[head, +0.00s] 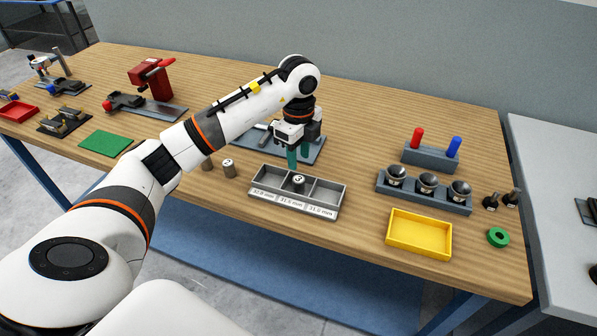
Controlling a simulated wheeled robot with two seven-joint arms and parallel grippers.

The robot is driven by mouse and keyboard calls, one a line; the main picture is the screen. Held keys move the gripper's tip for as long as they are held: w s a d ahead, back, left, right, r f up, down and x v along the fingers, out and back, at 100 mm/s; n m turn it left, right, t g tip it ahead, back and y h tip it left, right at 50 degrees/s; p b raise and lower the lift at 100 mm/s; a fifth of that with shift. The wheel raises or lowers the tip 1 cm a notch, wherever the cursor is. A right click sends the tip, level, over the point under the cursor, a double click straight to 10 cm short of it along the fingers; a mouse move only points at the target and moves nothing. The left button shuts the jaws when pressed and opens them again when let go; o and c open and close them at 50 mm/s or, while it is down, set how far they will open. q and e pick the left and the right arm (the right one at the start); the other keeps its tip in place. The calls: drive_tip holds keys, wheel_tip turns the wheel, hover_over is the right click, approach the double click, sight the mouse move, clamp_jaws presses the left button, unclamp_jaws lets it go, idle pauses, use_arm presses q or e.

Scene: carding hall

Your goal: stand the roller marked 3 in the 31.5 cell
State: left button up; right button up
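The roller marked 3 (298,183) is a grey-brown cylinder with a white numbered top. It stands upright in the middle cell of the grey tray (293,209), whose front label seems to read 31.5 mm. The outer cells look empty. My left gripper (298,163) has teal fingers pointing down just above and behind that roller. A gap shows between the fingers, and they appear clear of the roller. My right gripper is not in view.
Two more rollers stand left of the tray, one clear (228,169) and one partly behind my arm (207,164). A yellow tray (420,251), a holder with black cups (426,198) and a green ring (497,237) are to the right. A grey plate (313,150) lies behind the gripper.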

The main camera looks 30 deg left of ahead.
use_arm(q)
drive_tip(key=shift+r, duration=2.1)
